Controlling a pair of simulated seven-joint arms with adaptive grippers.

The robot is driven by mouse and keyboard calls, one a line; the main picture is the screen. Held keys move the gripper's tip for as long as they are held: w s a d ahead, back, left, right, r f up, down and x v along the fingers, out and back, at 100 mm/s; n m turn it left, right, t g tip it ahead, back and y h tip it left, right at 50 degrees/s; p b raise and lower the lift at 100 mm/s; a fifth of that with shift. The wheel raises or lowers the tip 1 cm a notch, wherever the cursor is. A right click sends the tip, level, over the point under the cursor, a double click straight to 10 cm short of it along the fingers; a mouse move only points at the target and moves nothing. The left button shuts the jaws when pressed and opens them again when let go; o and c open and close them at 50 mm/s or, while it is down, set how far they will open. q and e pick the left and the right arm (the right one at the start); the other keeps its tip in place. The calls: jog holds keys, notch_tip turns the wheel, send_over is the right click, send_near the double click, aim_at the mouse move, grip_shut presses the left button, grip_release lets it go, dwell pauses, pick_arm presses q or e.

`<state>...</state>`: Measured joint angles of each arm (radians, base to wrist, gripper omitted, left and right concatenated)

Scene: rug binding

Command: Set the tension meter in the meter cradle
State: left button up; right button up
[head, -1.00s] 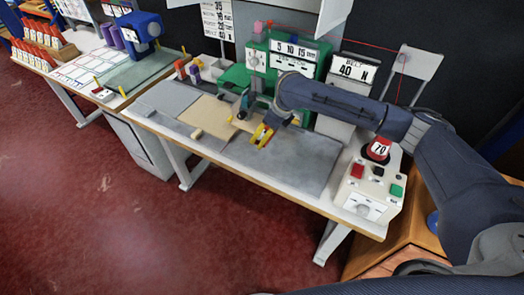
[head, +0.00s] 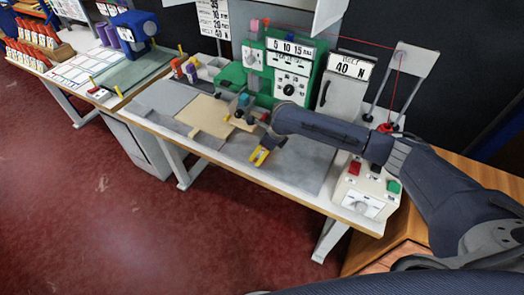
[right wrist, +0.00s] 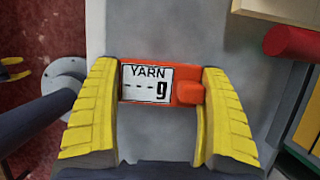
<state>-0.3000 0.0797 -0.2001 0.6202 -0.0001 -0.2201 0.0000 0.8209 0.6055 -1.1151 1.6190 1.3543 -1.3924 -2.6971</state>
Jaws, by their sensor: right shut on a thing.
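The tension meter is an orange block with a white display reading "YARN" and dashes with "g" (right wrist: 147,82) in the right wrist view. My right gripper (right wrist: 160,85) has its yellow fingers on either side of it and is shut on it. In the head view the right gripper (head: 262,155) is over the grey mat near the bench's front edge; the meter is too small or hidden to make out there. I cannot pick out the meter cradle with certainty. My left gripper is not seen in the head view.
A green machine (head: 293,65) stands behind, beside a grey unit marked "BELT 40 N" (head: 345,85). A beige board (head: 210,114) lies left of the gripper. A cream control box (head: 362,195) with red and green buttons sits at the bench's right end. The grey mat (head: 300,165) has free room.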

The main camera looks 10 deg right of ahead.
jog(key=shift+f, duration=0.1)
jog(key=o, duration=1.2)
jog(key=shift+c, duration=0.2)
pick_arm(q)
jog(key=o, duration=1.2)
pick_arm(e)
jog(key=v, duration=1.2)
